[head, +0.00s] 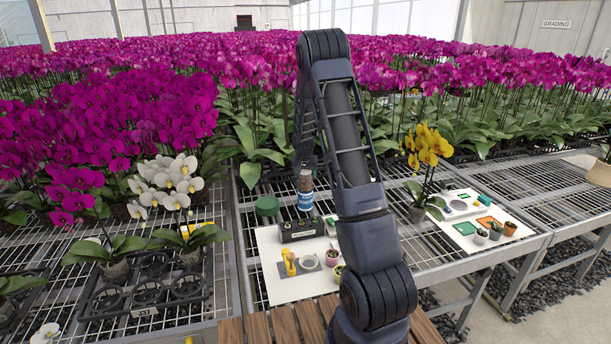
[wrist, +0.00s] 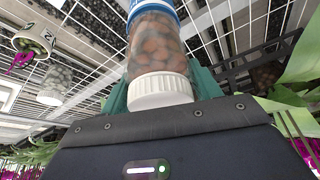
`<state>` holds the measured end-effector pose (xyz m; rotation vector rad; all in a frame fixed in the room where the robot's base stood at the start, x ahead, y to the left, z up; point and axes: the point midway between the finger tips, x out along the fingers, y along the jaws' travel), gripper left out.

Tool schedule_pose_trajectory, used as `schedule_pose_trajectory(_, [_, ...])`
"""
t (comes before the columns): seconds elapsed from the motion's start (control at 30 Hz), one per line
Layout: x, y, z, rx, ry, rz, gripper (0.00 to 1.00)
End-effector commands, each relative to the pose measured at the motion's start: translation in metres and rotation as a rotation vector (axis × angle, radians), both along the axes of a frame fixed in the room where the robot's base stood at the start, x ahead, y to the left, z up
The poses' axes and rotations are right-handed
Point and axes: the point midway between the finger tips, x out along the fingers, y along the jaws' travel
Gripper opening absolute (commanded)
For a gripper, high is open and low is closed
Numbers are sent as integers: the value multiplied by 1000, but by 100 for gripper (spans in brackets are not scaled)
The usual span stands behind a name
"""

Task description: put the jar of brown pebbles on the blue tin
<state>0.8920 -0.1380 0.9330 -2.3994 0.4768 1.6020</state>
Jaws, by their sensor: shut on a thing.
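The jar of brown pebbles (head: 305,184) is upright under my gripper (head: 305,168). The wrist view shows its clear body with brown pebbles (wrist: 156,45) and its white lid (wrist: 160,92). My green fingers (wrist: 160,98) are shut on the jar at its lid end, one on each side. The blue tin (head: 305,202), with a white marking, is directly below the jar, in line with it. A blue edge of it shows past the jar's far end in the wrist view (wrist: 152,6). I cannot tell whether jar and tin touch.
A black planter box (head: 302,230) stands in front of the tin, and a green round container (head: 267,205) stands left of it. Small pots and a yellow item (head: 289,262) stand on a white board (head: 275,288). A yellow orchid (head: 427,150) stands to the right.

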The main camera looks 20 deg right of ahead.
Motion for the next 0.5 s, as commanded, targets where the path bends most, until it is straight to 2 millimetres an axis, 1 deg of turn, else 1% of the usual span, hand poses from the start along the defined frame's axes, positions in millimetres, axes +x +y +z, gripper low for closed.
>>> schedule_pose_trajectory(0.23, [0, 0, -2, 0, 0, 0, 26])
schedule_pose_trajectory(0.27, [0, 0, -3, 0, 0, 0, 65])
schedule_pose_trajectory(0.3, [0, 0, -3, 0, 0, 0, 72])
schedule_pose_trajectory(0.37, [0, 0, -3, 0, 0, 0, 84])
schedule_pose_trajectory(0.5, [0, 0, -3, 0, 0, 0, 84])
